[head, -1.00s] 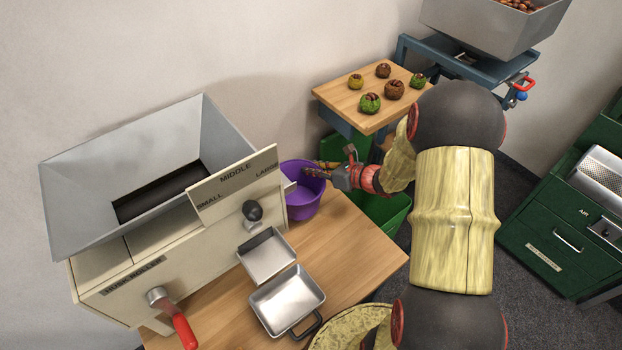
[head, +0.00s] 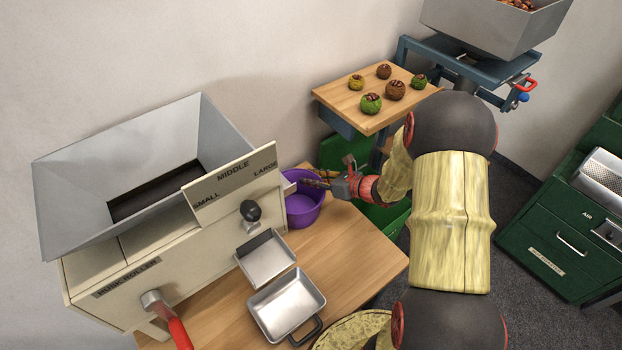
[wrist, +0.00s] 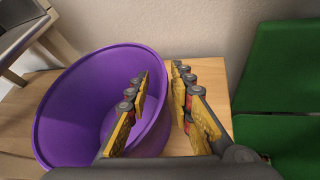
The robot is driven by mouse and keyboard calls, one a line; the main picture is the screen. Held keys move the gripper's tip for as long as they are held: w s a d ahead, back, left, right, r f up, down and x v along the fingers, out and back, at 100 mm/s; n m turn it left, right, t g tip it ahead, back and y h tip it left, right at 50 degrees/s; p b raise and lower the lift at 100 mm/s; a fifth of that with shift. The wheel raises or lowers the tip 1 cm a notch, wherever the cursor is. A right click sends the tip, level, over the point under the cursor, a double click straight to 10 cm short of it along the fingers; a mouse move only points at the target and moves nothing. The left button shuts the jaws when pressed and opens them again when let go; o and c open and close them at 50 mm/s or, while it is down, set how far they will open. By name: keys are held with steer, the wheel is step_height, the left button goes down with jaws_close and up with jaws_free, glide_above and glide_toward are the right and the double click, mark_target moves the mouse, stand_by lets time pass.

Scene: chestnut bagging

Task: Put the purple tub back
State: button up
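The purple tub (head: 303,211) stands on the wooden table, right beside the husk roller under its LARGE end. It also fills the left half of the wrist view (wrist: 75,110). My gripper (head: 311,179) is at the tub's right rim. In the wrist view, my gripper (wrist: 160,92) is open, with one finger over the inside of the tub and the other outside its right wall. The rim lies between the fingers, with a gap visible beside the outer finger. The tub looks empty where its inside shows.
The husk roller (head: 165,232) stands to the left. Two metal trays (head: 264,258) (head: 287,303) sit in front of it. A green bin (head: 388,214) is just right of the table (head: 352,248). A wooden board (head: 348,97) with several husked chestnuts is behind.

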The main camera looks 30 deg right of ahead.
steer(key=shift+o, duration=0.4)
steer(key=shift+r, duration=0.2)
steer(key=p+v, duration=0.4)
steer(key=v, duration=0.8)
steer(key=shift+s, duration=0.1)
